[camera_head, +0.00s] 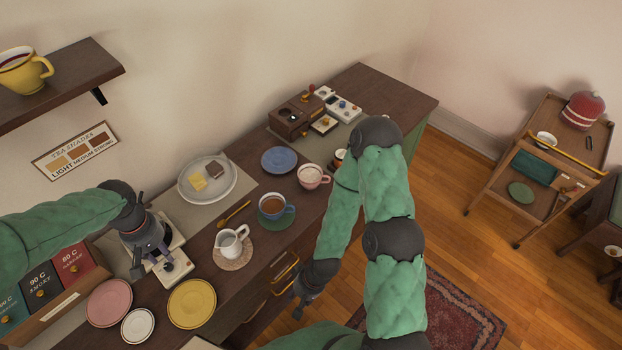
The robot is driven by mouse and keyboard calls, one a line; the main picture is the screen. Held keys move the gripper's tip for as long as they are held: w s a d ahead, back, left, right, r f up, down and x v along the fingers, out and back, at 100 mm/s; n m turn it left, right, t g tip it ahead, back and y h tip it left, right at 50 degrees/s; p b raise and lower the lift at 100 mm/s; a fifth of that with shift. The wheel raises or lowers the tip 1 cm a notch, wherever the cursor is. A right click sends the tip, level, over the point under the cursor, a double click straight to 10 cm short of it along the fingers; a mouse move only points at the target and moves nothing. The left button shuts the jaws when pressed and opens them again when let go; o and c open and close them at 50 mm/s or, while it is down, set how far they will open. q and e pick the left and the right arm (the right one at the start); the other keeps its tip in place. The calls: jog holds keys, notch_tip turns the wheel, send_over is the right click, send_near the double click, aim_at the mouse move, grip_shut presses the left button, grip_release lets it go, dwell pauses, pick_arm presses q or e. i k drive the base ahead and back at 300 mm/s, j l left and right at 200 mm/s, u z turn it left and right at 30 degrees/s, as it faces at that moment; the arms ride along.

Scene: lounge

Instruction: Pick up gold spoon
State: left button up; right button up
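The gold spoon (234,213) lies on the dark wooden counter (205,240), between the grey plate and the blue cup of tea. My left gripper (153,262) is to the left of the spoon and lower in the picture, over a pale device with a dark knob. Its two fingers look spread apart, and I see nothing held between them. My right gripper (301,308) hangs low beside the counter's front, by the drawers, well apart from the spoon. It is small and dark here, so I cannot tell its finger opening.
A blue cup (272,206) and a white milk jug (229,246) stand close to the spoon. A grey plate (224,184) holds a yellow and a brown piece. Pink (109,303) and yellow (192,304) plates lie in front. A shelf (75,78) juts out above left.

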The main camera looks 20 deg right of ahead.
aim_at(223, 223)
jog(key=i+l+z, duration=0.1)
jog(key=l, duration=0.3)
jog(key=i+l+z, duration=0.1)
jog(key=l, duration=0.25)
jog(key=i+l+z, duration=0.1)
jog(key=l, duration=0.25)
jog(key=i, duration=0.1)
